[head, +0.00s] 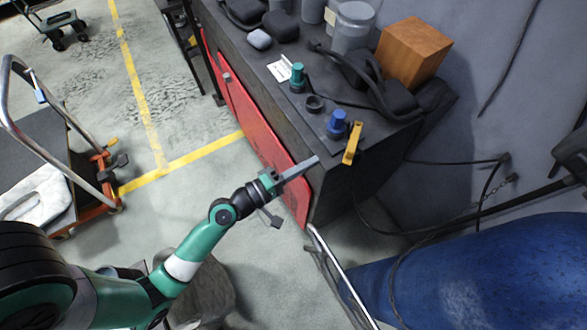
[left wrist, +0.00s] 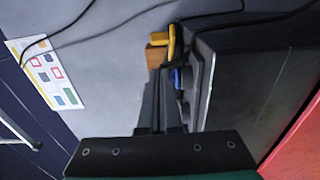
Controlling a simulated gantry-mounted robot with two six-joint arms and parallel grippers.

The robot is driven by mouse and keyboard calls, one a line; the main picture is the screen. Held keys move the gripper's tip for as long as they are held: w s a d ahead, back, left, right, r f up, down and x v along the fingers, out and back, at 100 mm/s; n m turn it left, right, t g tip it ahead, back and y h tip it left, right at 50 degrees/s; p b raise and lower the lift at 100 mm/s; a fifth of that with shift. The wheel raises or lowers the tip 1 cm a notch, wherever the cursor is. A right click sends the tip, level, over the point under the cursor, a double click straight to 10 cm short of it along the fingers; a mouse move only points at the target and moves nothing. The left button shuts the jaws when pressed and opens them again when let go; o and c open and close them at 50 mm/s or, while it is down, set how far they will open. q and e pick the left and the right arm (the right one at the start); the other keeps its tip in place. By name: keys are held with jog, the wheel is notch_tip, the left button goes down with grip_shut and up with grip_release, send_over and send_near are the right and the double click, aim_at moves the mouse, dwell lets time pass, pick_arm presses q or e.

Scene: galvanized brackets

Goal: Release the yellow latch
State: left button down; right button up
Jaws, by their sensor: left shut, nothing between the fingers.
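The yellow latch (head: 352,143) is a short yellow bar at the near right corner of the dark bench top, beside a blue knob-like part (head: 338,124). The latch also shows in the left wrist view (left wrist: 171,42), beyond my fingers and partly hidden. My left gripper (head: 317,159) is shut and empty, its grey fingers pointing at the bench corner, a little left of the latch and apart from it in the head view. In the left wrist view its fingers (left wrist: 157,92) point toward the latch. My right gripper is not in view.
The dark bench (head: 262,66) has a red front panel (head: 258,135). A green knob-like part (head: 297,77), a black ring (head: 315,103), a wooden block (head: 413,52) and cables crowd its top. A blue cylinder (head: 480,275) lies at lower right. An orange cart (head: 102,170) stands left on open floor.

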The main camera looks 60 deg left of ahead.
pick_arm(q)
jog(key=s, duration=0.1)
jog(key=s+d, duration=0.1)
jog(key=s, duration=0.3)
jog(key=shift+d+b, duration=0.3)
jog(key=shift+d, duration=0.1)
